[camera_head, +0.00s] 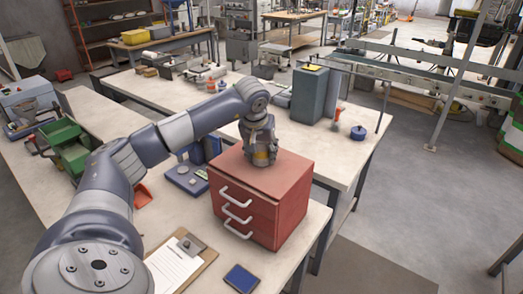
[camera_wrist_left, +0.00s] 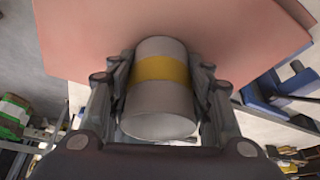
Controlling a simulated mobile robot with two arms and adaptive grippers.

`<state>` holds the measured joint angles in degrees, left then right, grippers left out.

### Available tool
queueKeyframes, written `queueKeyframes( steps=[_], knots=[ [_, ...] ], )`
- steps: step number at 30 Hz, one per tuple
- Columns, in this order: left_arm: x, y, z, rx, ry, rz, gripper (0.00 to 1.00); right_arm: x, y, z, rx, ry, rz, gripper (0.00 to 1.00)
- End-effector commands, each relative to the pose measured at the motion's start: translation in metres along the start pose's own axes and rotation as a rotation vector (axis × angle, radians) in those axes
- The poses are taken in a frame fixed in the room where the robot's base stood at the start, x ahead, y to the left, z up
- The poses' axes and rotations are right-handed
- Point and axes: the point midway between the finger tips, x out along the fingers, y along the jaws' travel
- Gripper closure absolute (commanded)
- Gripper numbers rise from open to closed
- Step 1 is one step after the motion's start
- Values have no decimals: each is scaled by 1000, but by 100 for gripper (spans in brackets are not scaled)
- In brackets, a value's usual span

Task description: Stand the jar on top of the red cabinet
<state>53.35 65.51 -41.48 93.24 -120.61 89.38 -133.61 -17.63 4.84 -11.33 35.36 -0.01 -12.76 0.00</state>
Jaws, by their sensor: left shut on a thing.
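The red cabinet (camera_head: 262,200) stands on the near table, with three white handles on its front. My left gripper (camera_head: 262,156) is over the back part of the cabinet's top, pointing down. It is shut on the jar (camera_head: 261,158), a grey cylinder with a yellow band. In the left wrist view the jar (camera_wrist_left: 160,88) sits between the two fingers of the gripper (camera_wrist_left: 160,95), with the cabinet top (camera_wrist_left: 80,35) behind it. The jar looks upright in the head view. I cannot tell whether its base touches the cabinet top. My right gripper is not in view.
A clipboard (camera_head: 178,262) and a dark blue pad (camera_head: 242,278) lie in front of the cabinet. Green bins (camera_head: 68,148) stand at the left. A grey-green box (camera_head: 310,95) stands on the table behind. The cabinet top is otherwise clear.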

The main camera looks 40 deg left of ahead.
Motion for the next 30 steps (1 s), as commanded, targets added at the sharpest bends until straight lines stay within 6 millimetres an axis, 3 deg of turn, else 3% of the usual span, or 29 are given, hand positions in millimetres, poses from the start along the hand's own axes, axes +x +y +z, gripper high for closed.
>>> queueKeyframes(
  steps=[5,6,8,21,26,30],
  knots=[
    [3,0,1,-1,2,1,90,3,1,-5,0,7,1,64],
    [2,0,1,0,0,0,45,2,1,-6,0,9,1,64],
    [2,0,1,0,0,0,34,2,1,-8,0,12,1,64],
    [-4,0,-1,-1,2,2,34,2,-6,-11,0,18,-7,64],
    [-30,0,-1,-1,7,3,34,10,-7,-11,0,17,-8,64],
    [-61,0,-1,-1,7,3,34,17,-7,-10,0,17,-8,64]
  ],
)
